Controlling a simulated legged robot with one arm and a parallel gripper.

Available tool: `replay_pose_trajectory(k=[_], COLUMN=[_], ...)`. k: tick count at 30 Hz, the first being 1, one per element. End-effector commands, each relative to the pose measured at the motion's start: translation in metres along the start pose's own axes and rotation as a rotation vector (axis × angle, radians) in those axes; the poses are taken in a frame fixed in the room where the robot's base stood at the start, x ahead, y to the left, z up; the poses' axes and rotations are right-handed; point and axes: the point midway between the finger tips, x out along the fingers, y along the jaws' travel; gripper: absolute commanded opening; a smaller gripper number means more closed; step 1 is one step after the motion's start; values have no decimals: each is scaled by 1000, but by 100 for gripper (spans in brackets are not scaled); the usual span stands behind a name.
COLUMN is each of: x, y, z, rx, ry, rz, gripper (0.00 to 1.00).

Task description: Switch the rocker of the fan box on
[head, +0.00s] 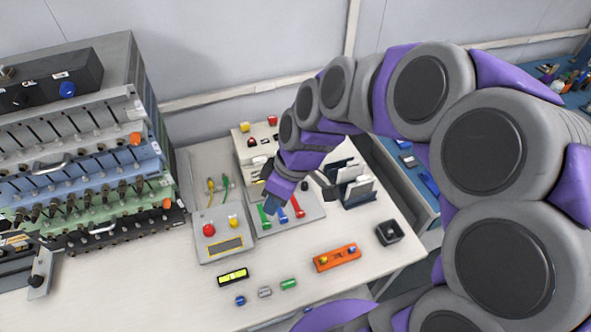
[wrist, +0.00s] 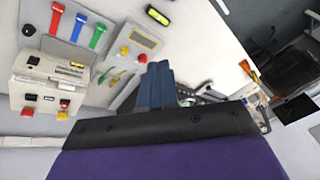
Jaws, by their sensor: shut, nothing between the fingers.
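A cream box (head: 243,158) with small dark and red controls stands at the back of the bench, partly behind my arm. It may be the fan box; I cannot read a label. In the wrist view the cream box (wrist: 24,88) is at the left, with a dark rocker-like part (wrist: 33,60) on it; its position is unclear. My gripper (head: 271,205) points down over the panel with coloured levers, in front of the cream box. In the wrist view my gripper (wrist: 159,68) is shut and empty, to the right of the box and apart from it.
A lever panel (head: 262,227) with green, blue and red handles lies below my gripper. Left of it is a grey control box (head: 208,246) with red and yellow buttons. A tall rack (head: 120,75) fills the left. An orange block (head: 337,258) and small parts lie in front.

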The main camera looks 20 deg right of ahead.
Motion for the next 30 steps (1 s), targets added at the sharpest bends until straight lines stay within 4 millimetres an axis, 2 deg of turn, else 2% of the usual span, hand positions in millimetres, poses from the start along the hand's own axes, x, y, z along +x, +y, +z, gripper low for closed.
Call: replay_pose_trajectory(k=[1, 7, 14, 20, 24, 30], x=[9, 29, 58, 87, 108, 131], y=[14, 73, 151, 225, 275, 318], z=[-6, -28, -32, -11, 16, 51], rx=[-41, -230, -403, -520, -582, -644], ry=[31, 161, 277, 326, 322, 289], rz=[-8, 16, 102, 220, 311, 393], gripper=[0, 0, 0, 0, 0, 0])
